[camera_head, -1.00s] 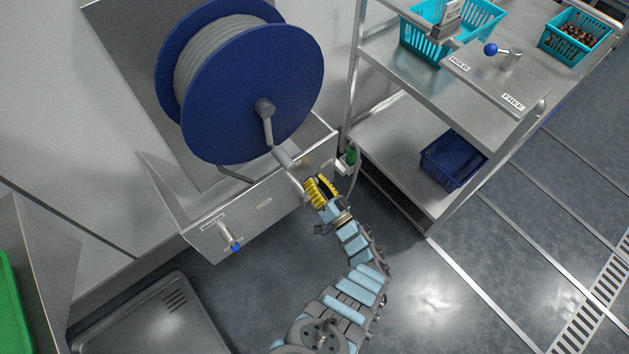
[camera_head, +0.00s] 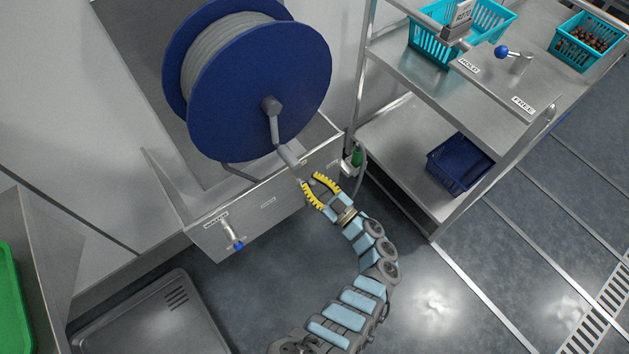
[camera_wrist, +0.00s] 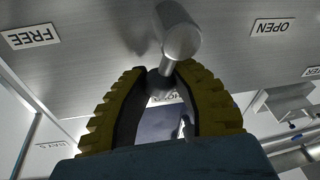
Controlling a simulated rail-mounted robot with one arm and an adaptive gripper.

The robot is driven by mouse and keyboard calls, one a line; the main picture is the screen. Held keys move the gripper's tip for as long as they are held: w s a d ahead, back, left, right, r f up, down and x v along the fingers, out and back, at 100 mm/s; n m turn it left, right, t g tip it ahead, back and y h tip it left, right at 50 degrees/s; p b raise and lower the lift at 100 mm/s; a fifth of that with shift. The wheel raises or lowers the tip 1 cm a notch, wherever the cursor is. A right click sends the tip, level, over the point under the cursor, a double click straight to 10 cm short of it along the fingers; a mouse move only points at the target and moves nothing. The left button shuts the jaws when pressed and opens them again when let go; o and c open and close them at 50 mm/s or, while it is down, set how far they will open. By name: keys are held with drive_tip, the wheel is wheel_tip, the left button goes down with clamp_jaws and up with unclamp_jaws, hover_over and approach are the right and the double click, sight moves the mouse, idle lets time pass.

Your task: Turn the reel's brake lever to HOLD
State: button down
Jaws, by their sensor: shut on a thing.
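The reel (camera_head: 255,90) has big blue flanges and grey hose. Below it is a steel panel (camera_head: 235,205). My gripper (camera_head: 313,186) is at this panel's right part, beside the reel's crank handle (camera_head: 290,155). In the wrist view, a metal lever (camera_wrist: 182,38) comes from the panel, and its dark end sits between my yellow fingers (camera_wrist: 165,100), which are shut on it. A FREE label (camera_wrist: 31,36) is at left. Another label (camera_wrist: 165,99) between the fingers is partly hidden and seems to read HOLD.
A blue-tipped water lever (camera_head: 232,236) is on the same panel, with an OPEN label (camera_wrist: 273,27) nearby. A steel trolley (camera_head: 400,135) at right carries teal baskets and another blue-knobbed lever (camera_head: 512,54) between HOLD and FREE labels.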

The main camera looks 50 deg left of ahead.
drive_tip(key=shift+s+a+r+n+g+h+b, duration=0.15)
drive_tip(key=shift+s+n+g+b, duration=0.2)
drive_tip(key=shift+n, duration=0.8)
drive_tip(key=shift+s+d+f+n+g+h+b, duration=0.15)
drive_tip(key=shift+s+n, duration=0.3)
drive_tip(key=shift+n, duration=0.7)
drive_tip(key=shift+a+r, duration=0.1)
drive_tip(key=c, duration=0.8)
unclamp_jaws()
drive_tip(key=d, duration=0.4)
drive_tip(key=d+f, duration=0.1)
drive_tip(key=d, duration=0.3)
drive_tip(key=w+d, duration=0.1)
drive_tip(key=d, duration=0.3)
drive_tip(key=shift+f, duration=0.25)
